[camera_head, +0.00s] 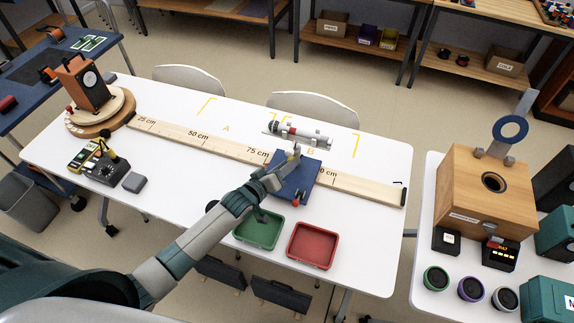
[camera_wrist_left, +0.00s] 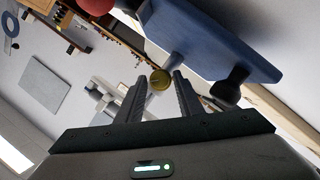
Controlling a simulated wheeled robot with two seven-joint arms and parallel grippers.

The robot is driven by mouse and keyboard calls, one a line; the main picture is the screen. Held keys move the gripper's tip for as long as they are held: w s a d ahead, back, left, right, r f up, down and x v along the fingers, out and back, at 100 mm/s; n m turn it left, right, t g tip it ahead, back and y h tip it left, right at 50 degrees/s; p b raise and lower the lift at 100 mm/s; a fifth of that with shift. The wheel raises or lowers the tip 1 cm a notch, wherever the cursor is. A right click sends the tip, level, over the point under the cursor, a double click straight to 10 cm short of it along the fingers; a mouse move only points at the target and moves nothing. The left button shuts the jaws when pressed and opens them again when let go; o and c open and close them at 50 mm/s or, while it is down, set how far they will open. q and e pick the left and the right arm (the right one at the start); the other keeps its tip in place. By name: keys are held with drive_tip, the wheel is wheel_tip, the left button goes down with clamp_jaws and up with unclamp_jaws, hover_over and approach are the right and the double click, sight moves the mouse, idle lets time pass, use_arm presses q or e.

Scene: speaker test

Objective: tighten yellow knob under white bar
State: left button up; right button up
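In the left wrist view a small round yellow knob (camera_wrist_left: 160,80) shows between the tips of my left gripper (camera_wrist_left: 159,80), below a stem from the blue carriage (camera_wrist_left: 215,35). The two dark fingers are apart, one on each side of the knob; I cannot tell whether they touch it. In the head view my left gripper (camera_head: 288,164) is over the blue carriage (camera_head: 298,190), just in front of the grey-white bar (camera_head: 306,137) that carries a microphone-like head. The knob is not clear there. My right gripper is not in view.
The carriage straddles a wooden ruler rail (camera_head: 190,138) on the white table. A green tray (camera_head: 258,245) and a red tray (camera_head: 311,263) lie in front. A wooden speaker box (camera_head: 460,200) stands on the right table. A wooden turntable (camera_head: 100,125) is at the left.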

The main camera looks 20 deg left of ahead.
use_arm(q)
clamp_jaws()
drive_tip(key=c, duration=0.7)
unclamp_jaws()
drive_tip(key=c, duration=0.7)
unclamp_jaws()
